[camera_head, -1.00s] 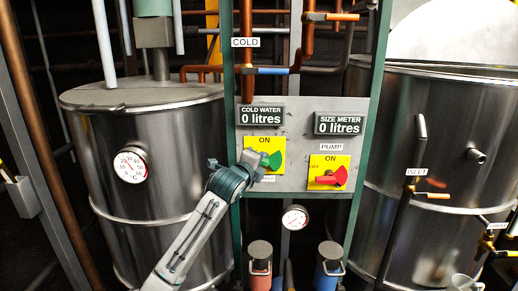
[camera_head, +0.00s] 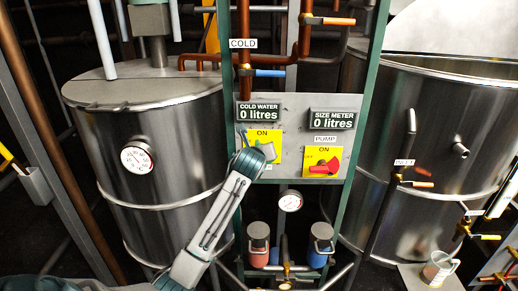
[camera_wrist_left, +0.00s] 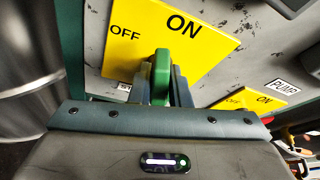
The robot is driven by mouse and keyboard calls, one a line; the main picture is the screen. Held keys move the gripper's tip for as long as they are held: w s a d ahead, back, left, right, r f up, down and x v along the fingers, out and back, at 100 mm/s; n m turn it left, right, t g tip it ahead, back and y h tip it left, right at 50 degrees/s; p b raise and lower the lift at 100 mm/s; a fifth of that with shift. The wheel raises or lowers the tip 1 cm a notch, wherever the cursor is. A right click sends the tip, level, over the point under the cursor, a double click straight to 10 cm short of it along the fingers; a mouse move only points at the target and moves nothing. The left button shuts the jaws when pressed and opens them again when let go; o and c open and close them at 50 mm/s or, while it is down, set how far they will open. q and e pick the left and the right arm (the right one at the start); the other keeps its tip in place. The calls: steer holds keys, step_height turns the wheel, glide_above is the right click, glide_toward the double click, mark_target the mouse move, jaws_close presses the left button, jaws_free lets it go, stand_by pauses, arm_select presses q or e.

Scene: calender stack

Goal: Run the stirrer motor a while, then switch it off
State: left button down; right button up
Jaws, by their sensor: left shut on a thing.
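The control panel (camera_head: 288,115) carries a yellow ON/OFF plate (camera_head: 256,134) on its left side. A green switch knob (camera_wrist_left: 161,77) on that plate shows in the left wrist view, where the plate (camera_wrist_left: 205,65) is also seen. My left gripper (camera_head: 267,153) comes up from below and covers the knob in the head view. In the wrist view its fingers are shut around the green knob, which points up between the OFF and ON words. The name label under the plate is mostly hidden. My right gripper is not in view.
A red pump switch (camera_head: 325,168) sits right of the held knob, on its own yellow plate. A steel tank with a dial (camera_head: 137,158) stands left; another tank (camera_head: 440,130) stands right. Two digital displays (camera_head: 260,113) (camera_head: 332,120) read 0 litres. Pipes and valves surround the panel.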

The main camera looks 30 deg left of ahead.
arm_select(q)
steer(key=shift+w+d+m+g+y, duration=0.2)
steer(key=shift+m+g+y, duration=0.45)
steer(key=shift+m, duration=0.55)
steer(key=c, duration=1.4)
jaws_free()
steer(key=shift+o, duration=0.2)
steer(key=shift+s+d, duration=0.1)
steer(key=shift+s+d+r, duration=0.1)
steer(key=shift+s+d, duration=0.05)
steer(key=shift+s, duration=0.1)
steer(key=b+v, duration=0.4)
steer(key=v, duration=0.6)
stand_by(3.5)
